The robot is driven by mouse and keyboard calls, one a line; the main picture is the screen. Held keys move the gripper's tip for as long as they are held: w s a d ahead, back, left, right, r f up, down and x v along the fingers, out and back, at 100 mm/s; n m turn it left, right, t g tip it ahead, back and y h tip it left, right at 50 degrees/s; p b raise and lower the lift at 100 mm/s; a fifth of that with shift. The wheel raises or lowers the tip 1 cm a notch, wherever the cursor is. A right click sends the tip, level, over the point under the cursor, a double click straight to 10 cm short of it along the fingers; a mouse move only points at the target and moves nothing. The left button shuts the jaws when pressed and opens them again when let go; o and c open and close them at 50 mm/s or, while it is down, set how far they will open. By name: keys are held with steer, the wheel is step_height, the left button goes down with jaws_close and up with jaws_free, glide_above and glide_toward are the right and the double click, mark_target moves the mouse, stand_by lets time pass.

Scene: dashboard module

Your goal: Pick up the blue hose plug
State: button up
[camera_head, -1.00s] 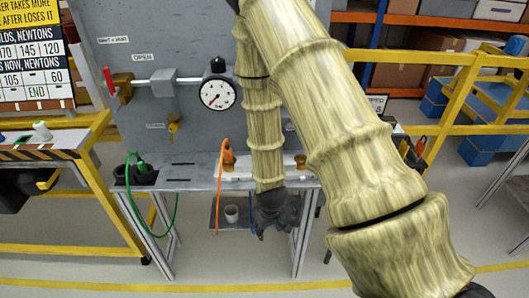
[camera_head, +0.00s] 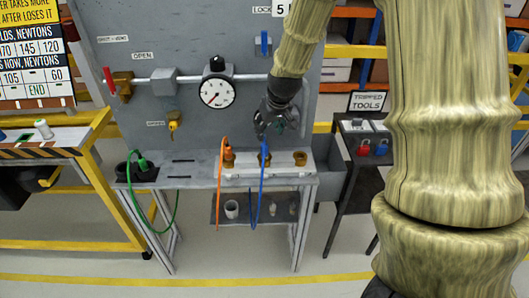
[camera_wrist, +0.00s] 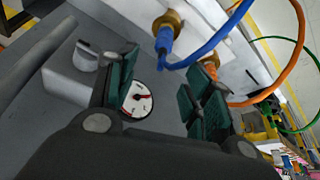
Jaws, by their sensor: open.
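The blue hose plug (camera_wrist: 164,42) sits at a brass fitting (camera_wrist: 170,20) at the top of the wrist view, with its blue hose curving off to the right. In the head view the blue hose (camera_head: 262,180) hangs from the middle fitting on the bench. My gripper (camera_head: 266,128) is just above that fitting and partly hides the plug. In the wrist view my gripper (camera_wrist: 160,85) is open, its green-padded fingers apart with nothing between them. The plug lies beyond the fingertips.
An orange hose plug (camera_head: 228,155) stands left of the blue one and an empty brass fitting (camera_head: 300,158) right of it. A green hose (camera_head: 140,165) is at the bench's left. The grey panel with a gauge (camera_head: 217,93) rises behind.

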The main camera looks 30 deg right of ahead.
mark_target(264, 140)
steer(key=x, duration=0.5)
steer(key=shift+p, duration=0.4)
steer(key=shift+p+x, duration=0.9)
steer(key=shift+x, duration=1.85)
steer(key=shift+a, duration=0.1)
